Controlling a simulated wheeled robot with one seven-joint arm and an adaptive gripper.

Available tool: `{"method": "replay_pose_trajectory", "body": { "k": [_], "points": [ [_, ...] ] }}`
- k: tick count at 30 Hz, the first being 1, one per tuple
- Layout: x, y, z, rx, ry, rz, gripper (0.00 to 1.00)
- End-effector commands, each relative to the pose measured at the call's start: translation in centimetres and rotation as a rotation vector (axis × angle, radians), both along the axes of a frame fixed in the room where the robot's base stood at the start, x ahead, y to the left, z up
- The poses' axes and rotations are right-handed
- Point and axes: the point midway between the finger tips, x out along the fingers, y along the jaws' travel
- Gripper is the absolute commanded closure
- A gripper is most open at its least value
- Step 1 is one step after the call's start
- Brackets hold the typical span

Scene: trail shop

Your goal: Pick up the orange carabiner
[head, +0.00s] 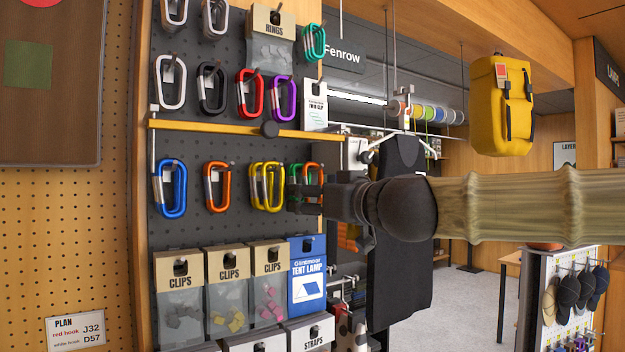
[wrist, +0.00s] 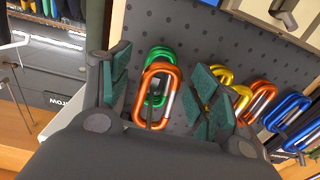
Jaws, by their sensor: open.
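An orange carabiner (wrist: 146,80) hangs in front of a green carabiner (wrist: 152,56) on a hook. In the wrist view it shows between the two fingers of my gripper (wrist: 163,88), which is open and not closed on it. In the head view my gripper (head: 305,192) is at the right end of the lower hook row, and it partly hides this orange carabiner (head: 311,169) and the green one. A second orange carabiner (head: 207,187) hangs between blue and yellow ones; it also shows in the wrist view (wrist: 262,92), outside the right finger.
Yellow carabiners (head: 256,185) hang just left of my gripper, close to its right finger in the wrist view. A yellow rail (head: 210,128) runs above the row. Clip packets (head: 228,310) and a blue tent lamp packet (head: 307,270) hang below. A dark garment (head: 400,270) hangs behind my arm.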

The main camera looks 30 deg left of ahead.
Motion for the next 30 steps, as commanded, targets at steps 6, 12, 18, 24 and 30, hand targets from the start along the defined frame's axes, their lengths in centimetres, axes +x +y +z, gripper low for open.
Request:
{"method": "replay_pose_trajectory", "body": {
  "k": [6,12,18,24,30],
  "points": [
    [0.06,0.17,-0.05,0.000,0.001,0.000,0.38],
    [0.05,0.16,-0.04,0.000,0.000,0.000,0.61],
    [0.04,0.17,-0.05,0.000,0.000,0.001,0.88],
    [0.04,0.16,-0.04,0.000,0.000,0.001,0.88],
    [0.03,0.16,0.21,0.000,-0.002,0.000,0.88]
  ]
}}
